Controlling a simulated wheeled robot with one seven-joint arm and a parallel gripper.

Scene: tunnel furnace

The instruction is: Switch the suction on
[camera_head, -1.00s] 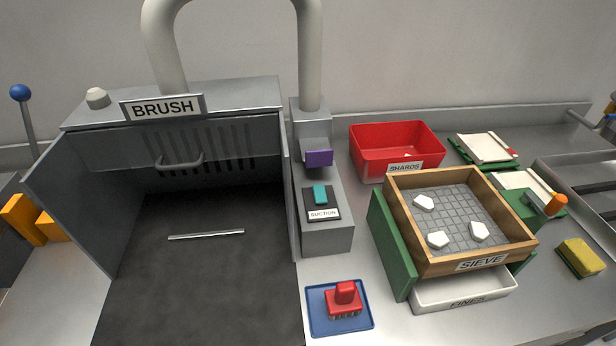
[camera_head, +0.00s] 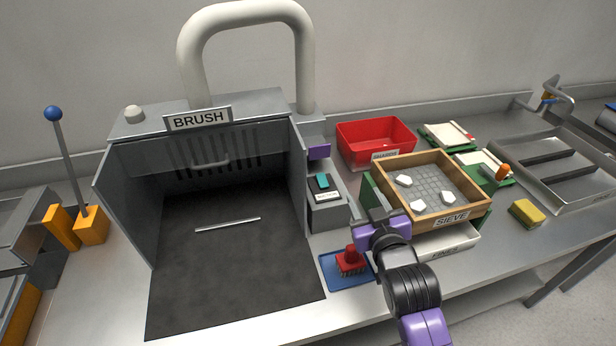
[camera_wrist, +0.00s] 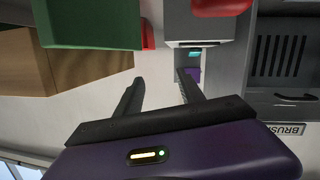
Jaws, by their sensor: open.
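The suction switch is a teal rocker (camera_head: 322,181) on a dark plate with a white label. It sits on top of a grey box (camera_head: 328,214) right of the brush hood. A small teal patch, seemingly the rocker, shows in the wrist view (camera_wrist: 195,53). My gripper (camera_head: 376,200) is right of the switch box, in front of the sieve's left side. In the wrist view its two dark fingers (camera_wrist: 160,82) are apart with nothing between them. The rocker's setting is too small to tell.
A purple block (camera_head: 319,151) sits on the duct behind the switch. The hood (camera_head: 130,225) stands left, with a thin rod (camera_head: 228,225) inside. A red brush (camera_head: 350,261) on a blue tray (camera_head: 333,281) is in front. The sieve (camera_head: 460,215) and red shards bin (camera_head: 348,146) are right.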

